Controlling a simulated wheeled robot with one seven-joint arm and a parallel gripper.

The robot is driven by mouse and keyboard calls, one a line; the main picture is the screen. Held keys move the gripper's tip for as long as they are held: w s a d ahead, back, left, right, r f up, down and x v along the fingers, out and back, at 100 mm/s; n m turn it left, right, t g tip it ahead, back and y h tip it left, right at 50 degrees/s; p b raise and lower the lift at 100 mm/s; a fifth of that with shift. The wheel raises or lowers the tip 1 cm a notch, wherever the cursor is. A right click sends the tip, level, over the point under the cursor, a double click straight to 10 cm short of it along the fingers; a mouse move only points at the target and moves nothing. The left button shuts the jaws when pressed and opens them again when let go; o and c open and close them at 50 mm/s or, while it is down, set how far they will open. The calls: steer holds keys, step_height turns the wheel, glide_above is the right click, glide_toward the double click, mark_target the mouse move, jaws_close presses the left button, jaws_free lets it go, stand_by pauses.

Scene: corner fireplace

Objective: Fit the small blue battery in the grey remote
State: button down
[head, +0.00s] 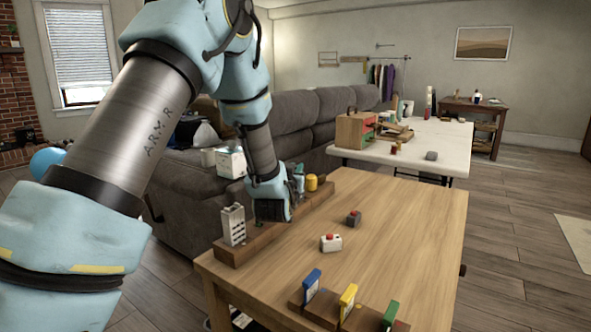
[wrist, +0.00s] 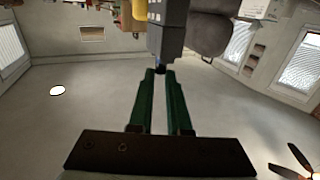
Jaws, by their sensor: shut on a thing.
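The grey remote (wrist: 170,30), dark grey with a grid of small buttons, shows just beyond the fingertips and runs out of the top of the wrist view. The battery appears close to the remote's near end; I cannot tell whether they touch. In the head view my arm blocks part of this spot.
The wooden rack (head: 225,253) also bears a light grey slotted block (head: 233,225) and a yellow item (head: 312,183). A white block with a red top (head: 330,243) and a dark one (head: 354,218) lie mid-table. Coloured cards stand in front. The table's right side is clear.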

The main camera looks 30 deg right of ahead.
steer(key=shift+f+b, duration=0.5)
steer(key=shift+f, duration=0.05)
steer(key=c, duration=0.8)
jaws_free()
steer(key=shift+s, duration=0.1)
